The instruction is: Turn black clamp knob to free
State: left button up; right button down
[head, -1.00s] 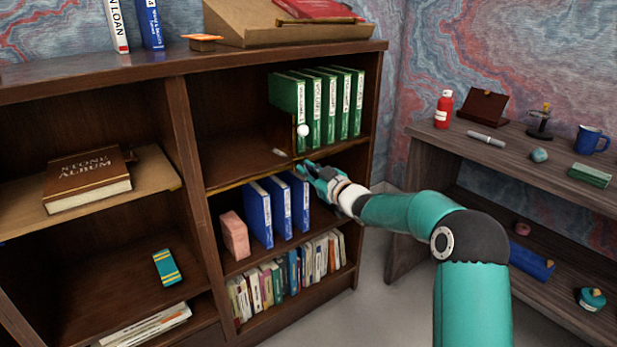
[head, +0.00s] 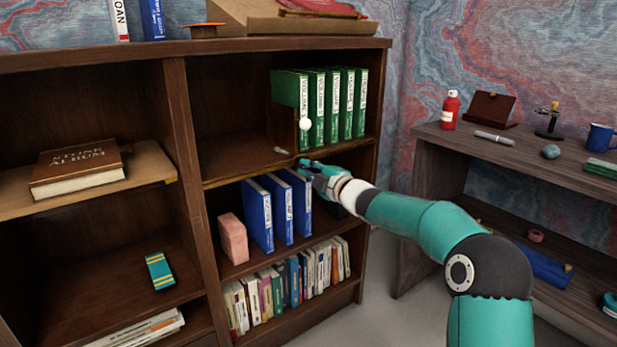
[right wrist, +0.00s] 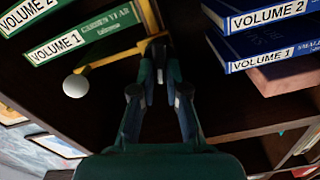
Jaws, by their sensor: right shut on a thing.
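My right gripper (head: 304,169) is at the front edge of the middle shelf (head: 237,178), below the green volumes (head: 318,108). In the right wrist view, the gripper (right wrist: 158,76) has its fingers close together at a yellow clamp bar (right wrist: 106,59) on the shelf edge. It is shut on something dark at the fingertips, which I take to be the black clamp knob. The fingers and shadow hide most of the knob, so its turn angle cannot be seen. A white ball (head: 305,124) stands in front of the first green volume. My left gripper is out of view.
Blue volumes (head: 258,216) and a pink block (head: 232,238) stand on the shelf below, left of the gripper. Small books (head: 290,285) fill the bottom shelf. A side desk (head: 430,135) with a red bottle (head: 450,110) is to the right.

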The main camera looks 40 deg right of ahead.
jog(key=shift+f+n+b, duration=0.3)
jog(key=shift+n+b, duration=0.4)
jog(key=shift+n, duration=0.6)
jog(key=c, duration=1.2)
grip_release()
jog(key=shift+s+r, duration=0.1)
jog(key=shift+s, duration=0.2)
jog(key=s, duration=1.1)
jog(key=shift+s, duration=0.2)
